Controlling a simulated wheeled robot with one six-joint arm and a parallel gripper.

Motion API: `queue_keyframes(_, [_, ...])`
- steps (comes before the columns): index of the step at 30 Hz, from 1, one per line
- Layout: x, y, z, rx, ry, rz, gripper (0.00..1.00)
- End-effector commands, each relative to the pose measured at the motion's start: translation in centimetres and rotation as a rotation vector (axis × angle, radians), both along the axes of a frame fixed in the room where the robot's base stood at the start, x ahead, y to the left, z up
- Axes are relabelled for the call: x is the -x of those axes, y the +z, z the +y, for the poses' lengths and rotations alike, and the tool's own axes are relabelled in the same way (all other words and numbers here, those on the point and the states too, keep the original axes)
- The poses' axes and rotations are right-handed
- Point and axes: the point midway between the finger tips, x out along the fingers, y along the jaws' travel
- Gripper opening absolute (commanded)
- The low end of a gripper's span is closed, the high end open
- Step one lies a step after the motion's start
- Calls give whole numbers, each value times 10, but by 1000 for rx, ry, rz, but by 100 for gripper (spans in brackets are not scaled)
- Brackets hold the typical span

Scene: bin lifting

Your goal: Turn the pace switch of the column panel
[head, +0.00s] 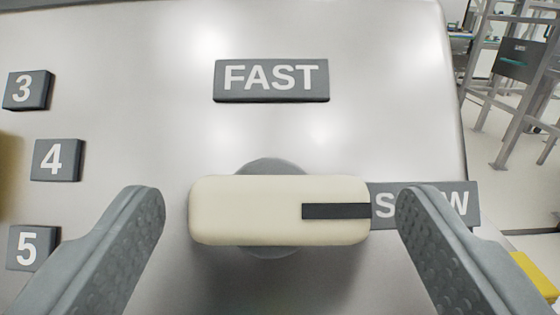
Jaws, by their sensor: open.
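The pace switch (250,210) is a cream bar-shaped knob on a round grey base, in the middle of the head view. It lies horizontal, and the dark line on its right end points right at the SLOW label (383,205). The FAST label (272,80) sits above the knob. My gripper (280,215) is open, with one finger on the left and one on the right of the knob. Gaps show between the knob's ends and both fingers. The right finger covers the middle of the SLOW label.
The grey metal panel (380,110) fills most of the view. Number plates 3 (27,90), 4 (57,160) and 5 (33,248) run down its left side. Beyond its right edge are a metal frame (515,85), pale floor and a yellow object (537,276).

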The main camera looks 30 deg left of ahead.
Motion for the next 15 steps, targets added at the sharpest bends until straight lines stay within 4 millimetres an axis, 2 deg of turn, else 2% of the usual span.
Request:
queue_keyframes(13, [-8, 0, 6, 1, 0, -1, 78])
queue_keyframes(15, [-8, 0, 6, 1, 0, -1, 66])
